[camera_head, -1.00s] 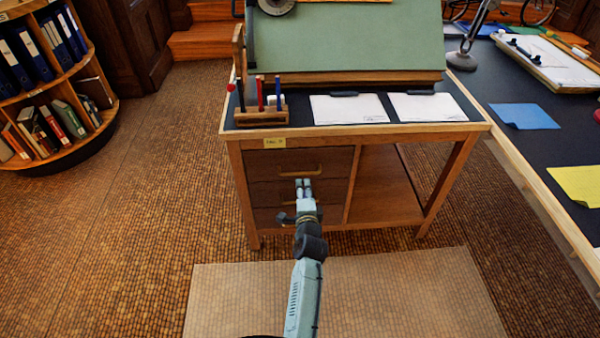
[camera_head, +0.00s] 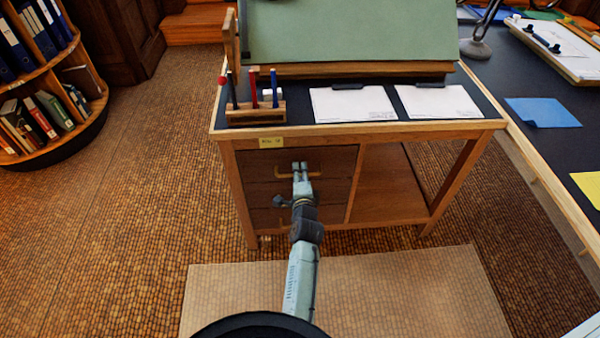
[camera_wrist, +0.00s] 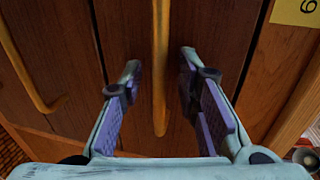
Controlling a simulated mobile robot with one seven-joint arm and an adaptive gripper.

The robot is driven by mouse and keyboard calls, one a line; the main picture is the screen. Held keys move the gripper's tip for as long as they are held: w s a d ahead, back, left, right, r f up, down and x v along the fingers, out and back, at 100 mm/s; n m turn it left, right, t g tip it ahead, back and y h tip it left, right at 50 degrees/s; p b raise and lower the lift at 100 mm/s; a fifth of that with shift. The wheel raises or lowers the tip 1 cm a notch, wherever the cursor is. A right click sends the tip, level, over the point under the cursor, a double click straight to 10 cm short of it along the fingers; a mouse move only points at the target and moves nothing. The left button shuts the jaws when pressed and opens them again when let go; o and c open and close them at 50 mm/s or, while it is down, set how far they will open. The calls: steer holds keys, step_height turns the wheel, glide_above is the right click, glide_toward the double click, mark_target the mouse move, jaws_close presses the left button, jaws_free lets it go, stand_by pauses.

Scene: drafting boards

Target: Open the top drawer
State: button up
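The desk's drawer stack is on the left side under its black top. The top drawer (camera_head: 262,160) has a brown wooden front and looks shut. Its bar handle (camera_head: 314,174) is partly hidden behind my gripper (camera_head: 299,167). In the wrist view the handle (camera_wrist: 160,90) runs between the two fingers of my gripper (camera_wrist: 160,68). The fingers are open, one on each side of the handle, with a gap visible on both sides. A second drawer's handle (camera_wrist: 28,72) shows at the left in the wrist view.
A yellow label (camera_head: 271,142) is on the desk edge above the drawers. A wooden pen holder (camera_head: 256,115) and papers (camera_head: 352,104) lie on the desk top. A bookshelf (camera_head: 75,135) stands at left, and a second table (camera_head: 545,85) at right. The floor before the desk is clear.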

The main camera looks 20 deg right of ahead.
steer(key=shift+c, duration=0.4)
jaws_close()
stand_by(0.4)
